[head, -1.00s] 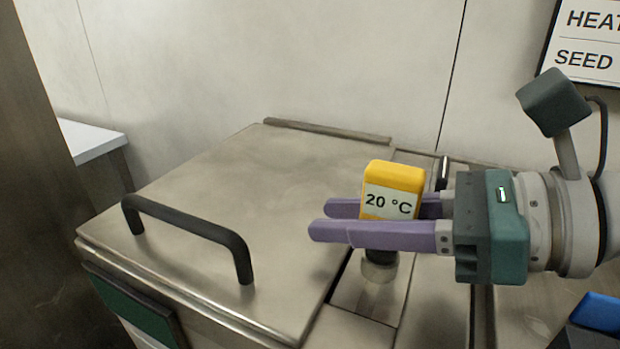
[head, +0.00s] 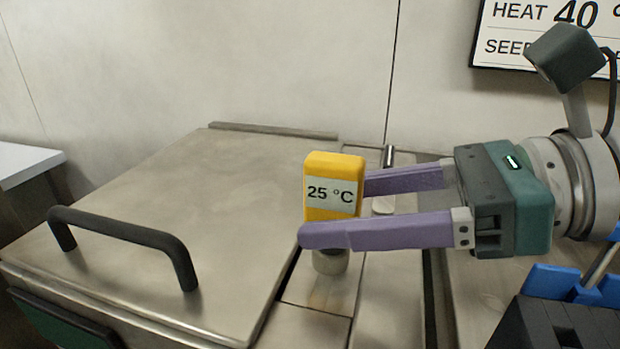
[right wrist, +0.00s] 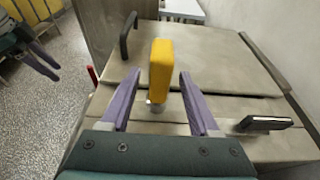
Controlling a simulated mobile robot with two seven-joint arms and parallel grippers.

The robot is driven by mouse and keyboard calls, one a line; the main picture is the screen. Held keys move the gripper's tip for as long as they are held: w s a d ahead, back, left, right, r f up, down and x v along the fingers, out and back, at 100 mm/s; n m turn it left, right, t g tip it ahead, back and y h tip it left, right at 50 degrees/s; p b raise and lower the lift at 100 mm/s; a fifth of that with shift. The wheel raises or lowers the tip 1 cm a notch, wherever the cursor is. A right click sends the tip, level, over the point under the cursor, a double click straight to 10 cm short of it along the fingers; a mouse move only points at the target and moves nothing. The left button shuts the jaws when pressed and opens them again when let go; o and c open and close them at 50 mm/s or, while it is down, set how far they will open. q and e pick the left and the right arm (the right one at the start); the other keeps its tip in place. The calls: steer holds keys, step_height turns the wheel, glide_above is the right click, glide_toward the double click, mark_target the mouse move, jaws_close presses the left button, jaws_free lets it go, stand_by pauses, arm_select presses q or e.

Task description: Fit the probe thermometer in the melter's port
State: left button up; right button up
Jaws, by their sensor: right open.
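The probe thermometer (head: 334,170) is a yellow block whose display reads 25 °C. It stands upright over a round metal collar (head: 330,263) on the melter's top, beside the lid (head: 215,180). The probe's lower end is hidden. My right gripper (head: 335,212) is open, its purple fingers coming from the right at either side of the thermometer near their tips. In the right wrist view the thermometer (right wrist: 161,70) stands between and beyond the fingertips, with gaps on both sides. My left gripper (right wrist: 42,62) shows small at the left of that view, fingers apart.
The lid has a black bar handle (head: 125,235). Blue and black holder parts (head: 550,310) stand at the lower right, near my right arm. A wall sign (head: 520,40) reads HEAT 40. A white table (head: 25,165) is at the left. The wall closes off the back.

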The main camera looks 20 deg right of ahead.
steer(key=b+v, duration=0.1)
steer(key=v, duration=0.3)
steer(key=shift+s+f, duration=0.1)
steer(key=shift+f, duration=0.05)
arm_select(q)
steer(key=shift+a+f, duration=0.1)
steer(key=shift+f, duration=1.05)
arm_select(e)
steer(key=shift+v, duration=0.8)
steer(key=shift+r, duration=0.2)
